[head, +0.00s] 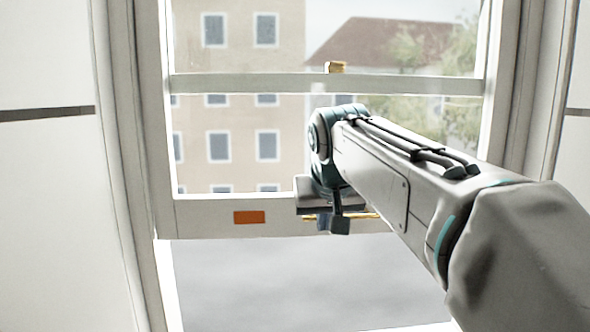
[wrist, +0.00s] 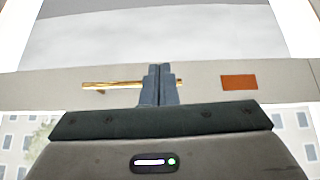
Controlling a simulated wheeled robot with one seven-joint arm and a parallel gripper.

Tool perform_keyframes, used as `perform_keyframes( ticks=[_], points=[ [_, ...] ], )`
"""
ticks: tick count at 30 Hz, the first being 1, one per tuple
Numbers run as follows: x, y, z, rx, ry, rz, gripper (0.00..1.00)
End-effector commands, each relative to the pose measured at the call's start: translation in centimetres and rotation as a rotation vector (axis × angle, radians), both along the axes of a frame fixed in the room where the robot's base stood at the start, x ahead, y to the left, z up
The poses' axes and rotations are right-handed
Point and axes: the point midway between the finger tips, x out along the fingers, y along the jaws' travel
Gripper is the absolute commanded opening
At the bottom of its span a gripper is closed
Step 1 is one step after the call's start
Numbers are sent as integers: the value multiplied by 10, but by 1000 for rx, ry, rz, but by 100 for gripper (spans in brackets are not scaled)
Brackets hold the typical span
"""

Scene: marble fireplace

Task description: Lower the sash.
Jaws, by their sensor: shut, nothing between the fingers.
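The white sash (head: 205,217) is partly raised, with an open gap below its bottom rail. My gripper (wrist: 160,70) is shut and empty. Its fingers stand in front of the handle and cover part of it. I cannot tell whether they touch it. In the head view, my gripper (head: 325,222) is at the bottom rail, its fingertips hard to make out.
An orange patch (head: 249,217) is on the bottom rail, left of my gripper. A small brass latch (head: 335,68) sits on the upper cross rail. White frame sides (head: 152,130) flank the sash. The gap below the rail (head: 290,285) looks clear.

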Motion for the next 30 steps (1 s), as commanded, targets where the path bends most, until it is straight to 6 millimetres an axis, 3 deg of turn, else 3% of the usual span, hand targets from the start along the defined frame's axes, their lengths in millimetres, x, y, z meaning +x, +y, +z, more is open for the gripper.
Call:
perform_keyframes(
  ticks=[1,6,9,12,17,30],
  points=[
    [12,6,33,3,-34,3,0],
    [34,20,102,19,-122,-2,0],
    [40,25,125,27,-155,-5,0],
    [44,27,136,32,-171,-7,0],
    [52,28,133,34,-177,-9,0],
    [115,27,69,33,-174,-10,0]
  ],
)
